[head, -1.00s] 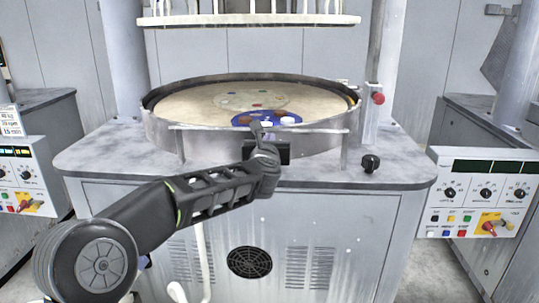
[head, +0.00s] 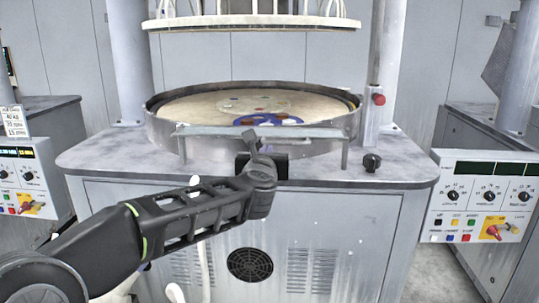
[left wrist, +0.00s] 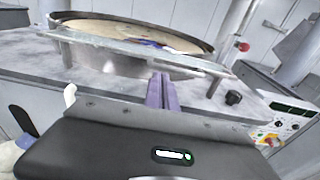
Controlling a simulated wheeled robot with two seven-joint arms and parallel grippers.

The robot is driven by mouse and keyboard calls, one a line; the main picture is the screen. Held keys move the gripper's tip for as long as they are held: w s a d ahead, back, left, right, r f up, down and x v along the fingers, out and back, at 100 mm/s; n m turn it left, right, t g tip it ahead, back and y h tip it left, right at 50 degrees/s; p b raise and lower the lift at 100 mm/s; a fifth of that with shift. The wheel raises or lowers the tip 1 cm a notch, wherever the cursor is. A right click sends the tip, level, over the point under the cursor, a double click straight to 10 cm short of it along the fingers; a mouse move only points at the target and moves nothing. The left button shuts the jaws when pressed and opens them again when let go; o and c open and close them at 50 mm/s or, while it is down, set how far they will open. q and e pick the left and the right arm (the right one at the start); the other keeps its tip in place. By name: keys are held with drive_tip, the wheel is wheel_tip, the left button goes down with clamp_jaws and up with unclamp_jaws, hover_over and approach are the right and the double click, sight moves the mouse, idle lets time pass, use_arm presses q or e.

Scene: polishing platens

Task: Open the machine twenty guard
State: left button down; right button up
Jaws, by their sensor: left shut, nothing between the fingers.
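The guard (head: 315,132) of the middle machine is a pale, narrow panel across the front of the round platen rim, on short posts. It also shows in the left wrist view (left wrist: 120,46) as a pale, see-through-looking strip. My left gripper (head: 251,137) is in front of the guard, near its middle, with the fingertips just below the guard's front edge. In the left wrist view its fingers (left wrist: 161,88) are together and empty, pointing toward the guard. I cannot tell whether they touch it. My right gripper is not in view.
The platen (head: 200,107) holds blue and coloured pieces. A red button (head: 379,99) is on the right column and a black knob (head: 371,162) on the worktop. Control panels stand at the right (head: 485,197) and left (head: 20,180). A white ring (head: 250,23) hangs above the platen.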

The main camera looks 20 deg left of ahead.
use_arm(q)
drive_tip(key=v, duration=0.3)
drive_tip(key=shift+d+r, duration=0.1)
drive_tip(key=shift+r, duration=0.2)
